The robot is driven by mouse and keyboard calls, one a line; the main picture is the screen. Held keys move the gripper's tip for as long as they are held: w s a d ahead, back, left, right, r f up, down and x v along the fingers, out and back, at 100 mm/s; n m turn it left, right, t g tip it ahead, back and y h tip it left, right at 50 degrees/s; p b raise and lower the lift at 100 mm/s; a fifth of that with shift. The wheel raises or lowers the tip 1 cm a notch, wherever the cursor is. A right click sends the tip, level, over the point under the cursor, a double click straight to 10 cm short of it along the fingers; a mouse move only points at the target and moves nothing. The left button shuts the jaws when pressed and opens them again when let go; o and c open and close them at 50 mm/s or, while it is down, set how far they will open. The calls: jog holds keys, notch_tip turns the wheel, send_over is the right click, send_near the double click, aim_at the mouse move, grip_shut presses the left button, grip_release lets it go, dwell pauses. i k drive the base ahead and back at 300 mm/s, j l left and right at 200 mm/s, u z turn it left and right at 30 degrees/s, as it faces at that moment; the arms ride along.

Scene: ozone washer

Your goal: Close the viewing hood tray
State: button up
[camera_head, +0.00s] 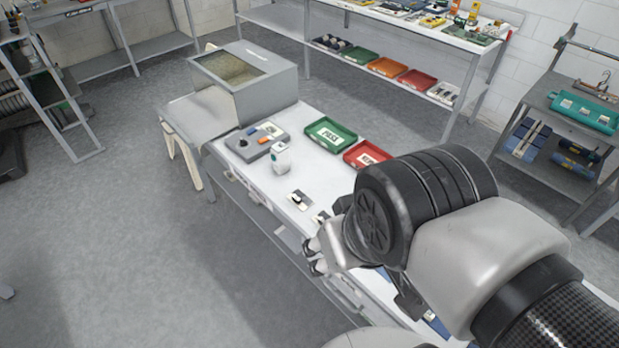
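The viewing hood (262,90) is a grey box with a dark window in its sloped top, standing at the far end of the white bench. A flat grey panel, which looks like its tray (200,118), sticks out from the hood's open front toward the left. I see nothing clearly lying on it. A pale curved piece (181,155) hangs below its left edge; I cannot tell if it is a handle. My gripper (316,256) is over the near part of the bench, well apart from the hood and tray. Its two fingertips look apart, with nothing visible between them.
On the bench are a grey control box (254,139), a small white device (280,158), a green tray (330,136) and a red tray (366,153). My arm hides the bench's near right. Shelves line the back and right. The floor left of the bench is clear.

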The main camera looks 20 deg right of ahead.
aim_at(199, 118)
jog(key=i+j, duration=0.35)
jog(key=i, duration=0.15)
jog(key=i+j, duration=0.3)
jog(key=i, duration=0.25)
jog(key=i+j+u, duration=0.1)
jog(key=i+j, duration=0.25)
jog(key=i, duration=0.15)
jog(key=i+j, duration=0.3)
jog(key=i, duration=0.25)
jog(key=i+j, duration=0.3)
jog(key=i, duration=0.2)
